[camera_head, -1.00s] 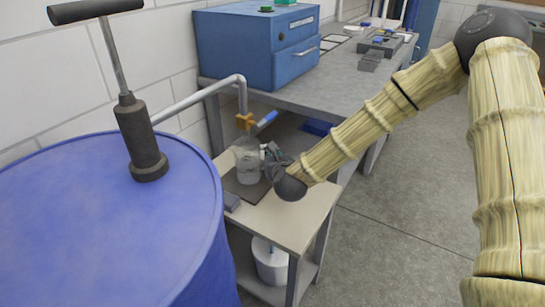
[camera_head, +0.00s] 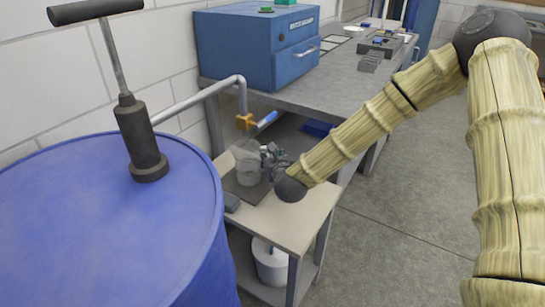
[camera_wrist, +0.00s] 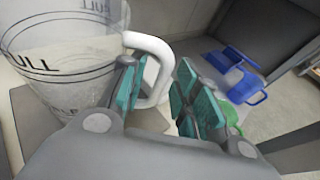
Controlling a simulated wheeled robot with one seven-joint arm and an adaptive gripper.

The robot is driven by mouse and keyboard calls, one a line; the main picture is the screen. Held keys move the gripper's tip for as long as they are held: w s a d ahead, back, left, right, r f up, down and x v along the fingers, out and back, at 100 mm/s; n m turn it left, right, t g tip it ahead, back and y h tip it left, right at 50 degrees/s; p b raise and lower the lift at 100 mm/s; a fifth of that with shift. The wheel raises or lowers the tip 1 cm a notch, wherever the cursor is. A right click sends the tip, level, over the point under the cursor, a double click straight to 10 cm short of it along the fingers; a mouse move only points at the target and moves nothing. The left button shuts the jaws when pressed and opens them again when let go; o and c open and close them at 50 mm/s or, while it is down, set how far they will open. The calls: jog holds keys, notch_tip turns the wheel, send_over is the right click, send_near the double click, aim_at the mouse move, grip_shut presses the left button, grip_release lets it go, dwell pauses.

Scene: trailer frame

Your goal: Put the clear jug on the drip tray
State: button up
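The clear jug (camera_head: 247,172) stands over the dark drip tray (camera_head: 240,191), tilted to one side. It holds some clear liquid. In the wrist view the jug (camera_wrist: 65,50) fills the left side, with dark lettering and lines on its wall and a white handle (camera_wrist: 157,48). In the head view my gripper (camera_head: 272,160) is at the jug's right side. Whether the jug's base touches the tray all round is hidden.
A small grey block (camera_head: 231,202) lies at the tray's front edge. A blue drum (camera_head: 100,235) with a hand pump (camera_head: 139,135) stands left. The small table (camera_head: 290,222) is clear in front.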

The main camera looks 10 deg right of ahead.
jog(key=v, duration=1.2)
jog(key=shift+p, duration=0.35)
